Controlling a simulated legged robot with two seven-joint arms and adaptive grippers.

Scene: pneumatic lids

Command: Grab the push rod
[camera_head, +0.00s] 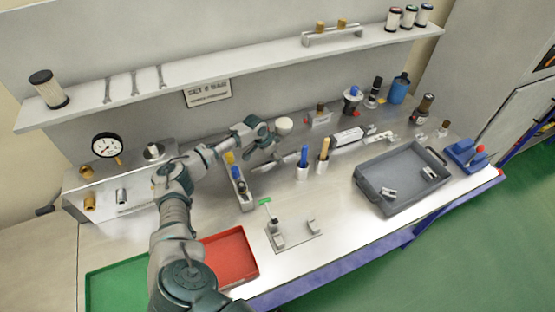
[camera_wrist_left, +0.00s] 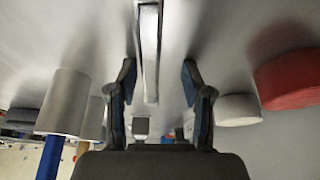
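A long, narrow silver bar (camera_wrist_left: 149,50), which may be the push rod, runs up the middle of the left wrist view, between the finger lines. I cannot tell whether it is touched. In the head view a slim metallic rod (camera_head: 286,160) lies on the bench just below my left gripper (camera_head: 272,142); I cannot tell if it is the same piece. In the left wrist view my left gripper (camera_wrist_left: 158,72) is open, with a finger on either side of the bar and a visible gap. My right gripper is not in view.
Cups with a blue-handled tool (camera_head: 304,156) and a tan-handled tool (camera_head: 324,151) stand close right of the gripper. A grey tray (camera_head: 400,205) lies to the right. A red tray (camera_head: 232,252) and a green tray (camera_head: 115,285) lie at the front left. A shelf (camera_head: 220,68) runs above.

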